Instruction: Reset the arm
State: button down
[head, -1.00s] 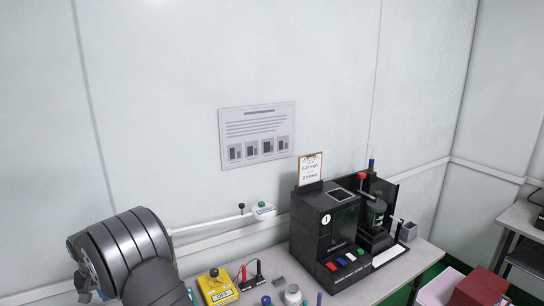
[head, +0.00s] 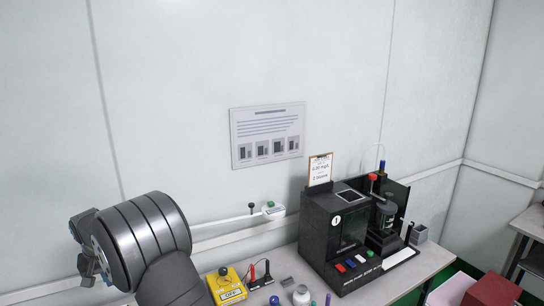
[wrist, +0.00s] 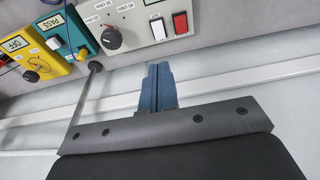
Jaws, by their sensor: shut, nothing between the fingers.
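My gripper (wrist: 158,85) shows in the wrist view as two blue fingers pressed together, shut and empty. It hangs in free air in front of the wall, apart from the bench things. In the head view my dark ribbed arm fills the lower left, and the fingertips are hidden there.
A yellow tester (head: 226,285) with leads stands on the bench (head: 421,262), and a black machine (head: 325,235) with coloured buttons stands right of it. The wrist view shows a grey panel (wrist: 145,28) with a knob and switches.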

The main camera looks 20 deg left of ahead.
jog(key=s+d+r, duration=0.2)
jog(key=d+r, duration=0.1)
jog(key=r, duration=0.6)
jog(key=shift+s+t+y, duration=0.3)
jog(key=shift+s, duration=0.1)
jog(key=c, duration=1.8)
grip_release()
jog(key=shift+s+a, duration=0.1)
jog(key=shift+c, duration=0.2)
jog(key=o, duration=0.7)
jog(key=s+a, duration=0.2)
jog(key=shift+s+a+f, duration=0.1)
jog(key=shift+s+a, duration=0.25)
jog(key=o, duration=0.4)
jog(key=shift+s+a+f, duration=0.15)
jog(key=shift+s+a, duration=0.05)
jog(key=o, duration=0.7)
jog(key=shift+x, duration=1.25)
jog(key=shift+o, duration=0.2)
jog(key=x, duration=0.7)
jog(key=shift+w, duration=0.15)
